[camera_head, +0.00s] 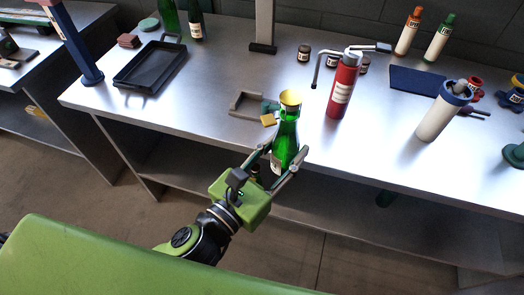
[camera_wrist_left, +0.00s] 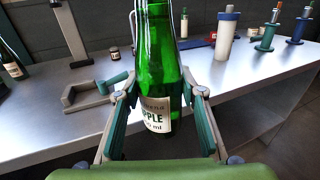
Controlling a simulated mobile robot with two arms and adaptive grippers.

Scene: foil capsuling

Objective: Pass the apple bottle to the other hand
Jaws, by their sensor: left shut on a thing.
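The apple bottle (camera_head: 286,138) is green glass with a gold top, and it stands nearly upright in my left gripper (camera_head: 280,167) in front of the table's front edge. My left gripper is shut on it, with one finger on each side. In the left wrist view the bottle (camera_wrist_left: 160,75) fills the middle between the fingers, and its pale label (camera_wrist_left: 157,115) reads "APPLE". The top of the bottle is cut off in that view. My right gripper is in neither view.
The steel table (camera_head: 210,75) holds a grey bracket (camera_head: 245,104), a black tray (camera_head: 150,65), a red cylinder (camera_head: 343,85) with a bent metal arm, a white container (camera_head: 436,118) and a blue mat (camera_head: 415,80). Two green bottles (camera_head: 195,22) stand at the back left.

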